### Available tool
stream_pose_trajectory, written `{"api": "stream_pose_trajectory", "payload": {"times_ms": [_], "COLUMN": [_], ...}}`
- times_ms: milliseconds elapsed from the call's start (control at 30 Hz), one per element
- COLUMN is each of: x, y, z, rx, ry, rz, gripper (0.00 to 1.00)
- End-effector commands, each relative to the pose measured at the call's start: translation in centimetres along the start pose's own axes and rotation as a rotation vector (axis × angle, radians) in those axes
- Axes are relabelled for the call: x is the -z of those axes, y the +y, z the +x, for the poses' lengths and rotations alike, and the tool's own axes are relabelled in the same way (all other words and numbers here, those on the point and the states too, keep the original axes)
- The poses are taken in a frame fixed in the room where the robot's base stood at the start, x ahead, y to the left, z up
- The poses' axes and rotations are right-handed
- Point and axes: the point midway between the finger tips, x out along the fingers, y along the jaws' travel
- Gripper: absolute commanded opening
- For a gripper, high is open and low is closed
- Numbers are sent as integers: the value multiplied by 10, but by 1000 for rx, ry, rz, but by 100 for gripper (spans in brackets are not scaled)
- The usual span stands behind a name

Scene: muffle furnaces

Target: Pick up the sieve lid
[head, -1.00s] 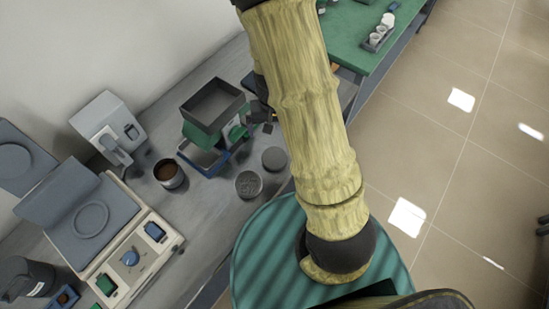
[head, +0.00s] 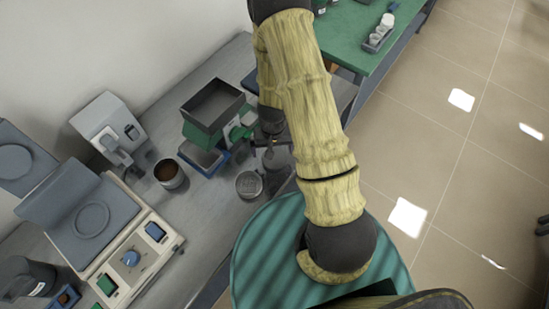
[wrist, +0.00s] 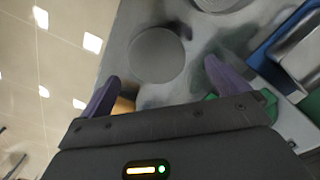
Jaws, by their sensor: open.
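The sieve lid (wrist: 156,54) is a flat grey disc lying on the grey bench, seen in the wrist view just beyond and between my fingertips. My gripper (wrist: 162,70) is open, with its two purple fingers spread apart and nothing held between them. In the head view my gripper (head: 272,141) hangs above the lid's place and hides most of it. I cannot tell the exact height of the fingers above the lid.
A round sieve or tin (head: 249,184) stands close to the lid. A brown-filled cup (head: 169,173) and a balance (head: 130,258) stand left. The bench edge is near on the right.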

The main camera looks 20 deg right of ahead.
Motion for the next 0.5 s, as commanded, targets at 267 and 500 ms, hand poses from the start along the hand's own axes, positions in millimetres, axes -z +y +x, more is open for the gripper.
{"api": "stream_pose_trajectory", "payload": {"times_ms": [267,500], "x": [0,0], "y": [0,4], "z": [0,16], "rx": [0,1], "ry": [0,-4], "rz": [0,2], "gripper": [100,100]}}
